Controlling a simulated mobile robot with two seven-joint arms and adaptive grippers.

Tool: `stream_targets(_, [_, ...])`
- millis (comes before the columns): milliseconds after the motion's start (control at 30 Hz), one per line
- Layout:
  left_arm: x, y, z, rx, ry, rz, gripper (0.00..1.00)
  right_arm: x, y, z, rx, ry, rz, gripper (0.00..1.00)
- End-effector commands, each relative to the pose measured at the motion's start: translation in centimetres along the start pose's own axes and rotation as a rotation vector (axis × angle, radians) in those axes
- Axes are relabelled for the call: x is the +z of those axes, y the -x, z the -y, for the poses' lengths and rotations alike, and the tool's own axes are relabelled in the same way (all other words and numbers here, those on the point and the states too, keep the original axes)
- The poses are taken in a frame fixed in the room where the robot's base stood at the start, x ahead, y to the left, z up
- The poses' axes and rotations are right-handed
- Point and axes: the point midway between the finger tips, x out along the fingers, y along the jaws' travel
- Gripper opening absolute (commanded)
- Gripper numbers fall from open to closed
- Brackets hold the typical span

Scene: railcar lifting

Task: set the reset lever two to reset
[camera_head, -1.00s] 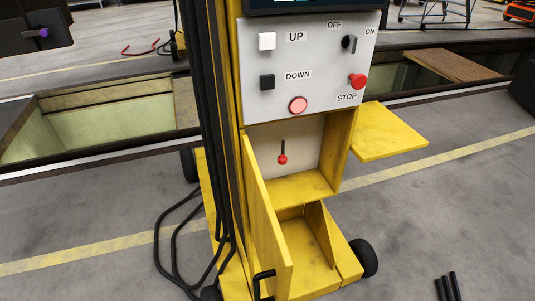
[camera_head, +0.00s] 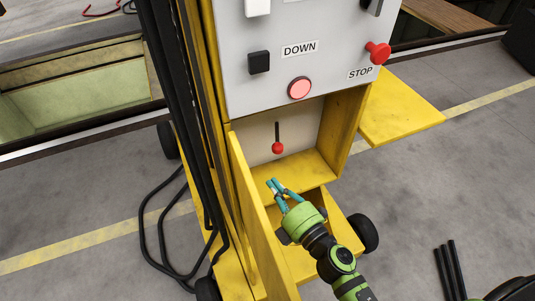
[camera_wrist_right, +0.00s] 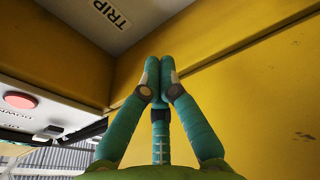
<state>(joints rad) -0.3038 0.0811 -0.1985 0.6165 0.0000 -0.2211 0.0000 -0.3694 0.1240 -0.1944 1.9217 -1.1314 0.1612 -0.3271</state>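The reset lever (camera_head: 277,134) is a thin dark stem with a red ball knob, hanging downward on the pale back panel of an open yellow compartment. My right gripper (camera_head: 274,186) is just below and in front of the lever, apart from it, near the compartment's lower edge. In the right wrist view its two teal fingertips (camera_wrist_right: 159,76) are pressed together with nothing between them. That view shows a TRIP label (camera_wrist_right: 112,14) on the pale panel; the lever does not show there. Only one lever is visible, and its number cannot be read. My left gripper is not in view.
An open yellow door (camera_head: 255,215) stands left of the compartment. A yellow shelf (camera_head: 400,108) sticks out right.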

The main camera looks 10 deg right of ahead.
Motion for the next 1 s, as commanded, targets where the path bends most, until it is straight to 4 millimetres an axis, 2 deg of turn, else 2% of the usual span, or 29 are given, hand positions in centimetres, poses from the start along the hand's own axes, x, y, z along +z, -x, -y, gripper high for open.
stream_targets(167, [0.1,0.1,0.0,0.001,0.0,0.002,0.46,0.0,-0.2,0.0,0.0,-0.002,0.001,0.0])
stream_targets(267, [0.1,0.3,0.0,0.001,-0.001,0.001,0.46,0.0,-1.0,-0.1,0.001,-0.003,0.001,0.0])
stream_targets(367, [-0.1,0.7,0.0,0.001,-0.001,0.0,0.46,0.0,-2.5,-0.2,0.002,-0.005,0.001,0.0])
stream_targets(733, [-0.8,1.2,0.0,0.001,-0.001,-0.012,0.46,0.0,-10.3,-0.1,0.002,-0.004,0.001,0.0])
stream_targets(833, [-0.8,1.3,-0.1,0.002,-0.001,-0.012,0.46,1.8,-9.5,0.1,-0.003,-0.002,0.004,0.0])
stream_targets(1000, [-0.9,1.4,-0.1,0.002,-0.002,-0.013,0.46,3.4,-8.9,0.1,-0.001,-0.003,0.003,0.0])
